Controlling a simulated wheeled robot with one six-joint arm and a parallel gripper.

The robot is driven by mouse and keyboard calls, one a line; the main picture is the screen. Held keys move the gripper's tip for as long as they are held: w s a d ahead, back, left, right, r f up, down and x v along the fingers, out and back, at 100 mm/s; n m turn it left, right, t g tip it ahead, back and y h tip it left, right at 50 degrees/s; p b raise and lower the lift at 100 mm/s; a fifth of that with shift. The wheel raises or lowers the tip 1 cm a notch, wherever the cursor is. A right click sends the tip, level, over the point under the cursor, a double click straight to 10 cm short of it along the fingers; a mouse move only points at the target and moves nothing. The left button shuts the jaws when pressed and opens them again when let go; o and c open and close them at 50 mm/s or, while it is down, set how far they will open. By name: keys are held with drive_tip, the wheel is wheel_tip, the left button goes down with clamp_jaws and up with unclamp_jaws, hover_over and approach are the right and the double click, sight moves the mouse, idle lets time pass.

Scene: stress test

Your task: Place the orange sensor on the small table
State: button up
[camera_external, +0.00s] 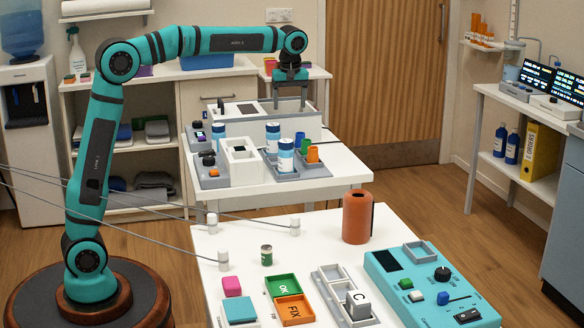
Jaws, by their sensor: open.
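Several orange things show, and none is clearly marked as the sensor. A small orange cylinder (312,153) stands in a grey tray beside a green one (303,145) on the white middle table (345,177). A much larger orange cylinder with a dark side (357,217) stands upright on the white front table (325,228). I cannot tell which table is the small one. My gripper (290,104) points down, open, over the grey bin at the back of the middle table, behind the small orange cylinder. Nothing shows clearly between its fingers.
Blue-and-white bottles (286,156) and grey fixtures crowd the middle table. The front table holds a teal control box (425,286), green and orange trays (283,288), a grey rack and white posts with cables.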

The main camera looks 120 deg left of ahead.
drive_tip(key=shift+w+d+r, duration=0.1)
drive_tip(key=shift+r, duration=1)
drive_tip(key=shift+w+d+r, duration=0.1)
drive_tip(key=shift+r, duration=1)
drive_tip(key=w+d+r+m+t+y, duration=0.1)
drive_tip(key=w+d+r+m+t, duration=0.25)
drive_tip(key=d, duration=0.85)
drive_tip(key=w+d+r+m+t+y, duration=0.1)
drive_tip(key=w+d+r+m+t, duration=0.3)
drive_tip(key=d, duration=0.8)
drive_tip(key=w+d+r+m+t+y, duration=0.15)
drive_tip(key=d+m, duration=0.45)
drive_tip(key=d, duration=0.6)
drive_tip(key=s+d+m+t+h, duration=0.1)
drive_tip(key=s+d+m+t, duration=0.2)
drive_tip(key=d, duration=0.6)
drive_tip(key=s+d+f+m+t+h, duration=0.1)
drive_tip(key=s+d+m+t+h, duration=0.1)
drive_tip(key=s+d+m, duration=0.4)
drive_tip(key=s+d+f+m+t+h, duration=0.1)
drive_tip(key=s+d+m+t, duration=0.3)
drive_tip(key=d, duration=0.7)
drive_tip(key=shift+s+d, duration=0.3)
drive_tip(key=shift+s, duration=0.9)
